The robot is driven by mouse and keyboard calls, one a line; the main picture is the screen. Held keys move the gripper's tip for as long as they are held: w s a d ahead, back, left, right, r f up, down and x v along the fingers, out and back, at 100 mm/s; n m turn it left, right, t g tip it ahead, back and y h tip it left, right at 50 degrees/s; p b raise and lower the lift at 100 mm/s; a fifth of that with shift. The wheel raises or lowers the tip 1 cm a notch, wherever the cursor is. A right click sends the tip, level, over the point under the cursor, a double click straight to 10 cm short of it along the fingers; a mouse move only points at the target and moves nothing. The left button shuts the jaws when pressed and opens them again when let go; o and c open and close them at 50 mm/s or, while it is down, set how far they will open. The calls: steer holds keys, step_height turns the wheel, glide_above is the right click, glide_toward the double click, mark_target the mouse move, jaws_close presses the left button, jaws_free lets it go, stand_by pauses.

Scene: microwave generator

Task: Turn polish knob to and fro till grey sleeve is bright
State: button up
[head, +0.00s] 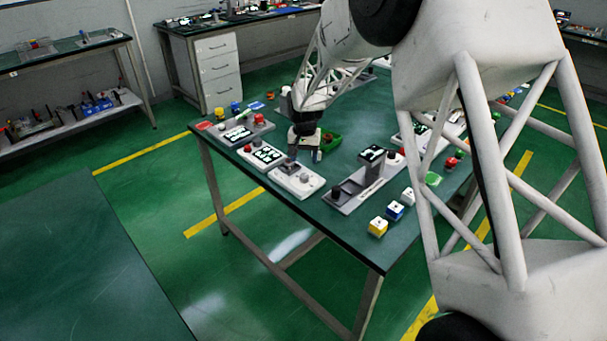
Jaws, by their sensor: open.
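My gripper (304,153) points down over the green-topped table (345,236), with its fingers apart and nothing seen between them. It is above the back edge of a white device (297,181), which has a dark part and small grey knob-like parts on top. I cannot tell whether one of these is the polish knob, or whether the fingers touch anything. To its right, a grey device (345,197) has a dark upright screen (371,154) and a red knob. The grey sleeve is too small to make out for sure.
Another device with a black-and-white screen (267,156) stands left of the white one. Yellow (378,227), blue (395,210) and white blocks stand near the right front edge. The front corner of the table is clear.

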mark_target(304, 176)
steer(key=m, duration=0.5)
steer(key=shift+r, duration=0.1)
stand_by(0.3)
steer(key=shift+f, duration=3.9)
steer(key=shift+c, duration=0.4)
steer(key=c, duration=0.8)
steer(key=shift+c, duration=0.2)
steer(key=shift+n, duration=0.4)
